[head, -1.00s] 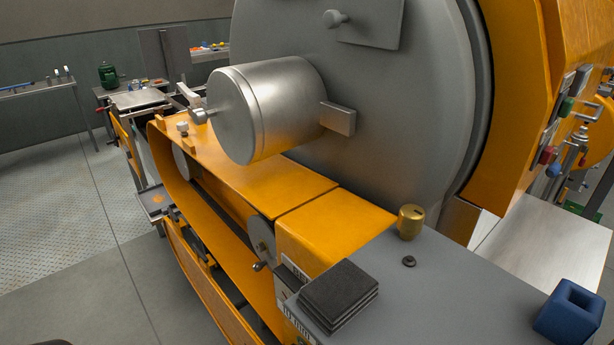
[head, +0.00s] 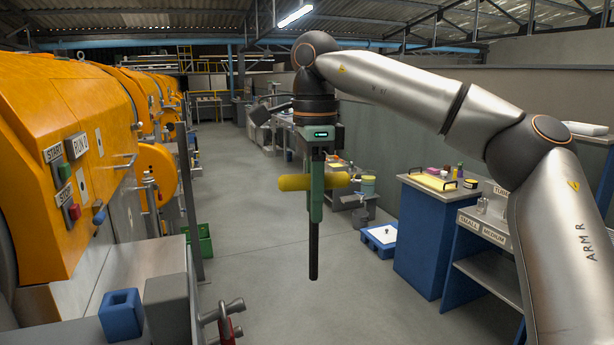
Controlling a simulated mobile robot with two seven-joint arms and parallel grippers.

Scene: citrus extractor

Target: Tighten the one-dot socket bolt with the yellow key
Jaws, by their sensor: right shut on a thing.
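My right gripper (head: 315,200) hangs pointing down in the middle of the head view, its arm coming in from the right. It is shut on the yellow key (head: 291,183), whose yellow handle lies level across the fingers. A dark shaft points straight down below the handle, clear of any surface. I cannot make out the one-dot socket bolt in this view. My left gripper is not in view.
Orange machines with START and STOP buttons (head: 67,203) line the left. A blue hollow block (head: 121,316) and a grey block (head: 167,303) stand at lower left. A blue cabinet (head: 428,245) and a labelled bench (head: 482,232) stand right. The aisle floor (head: 260,240) is clear.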

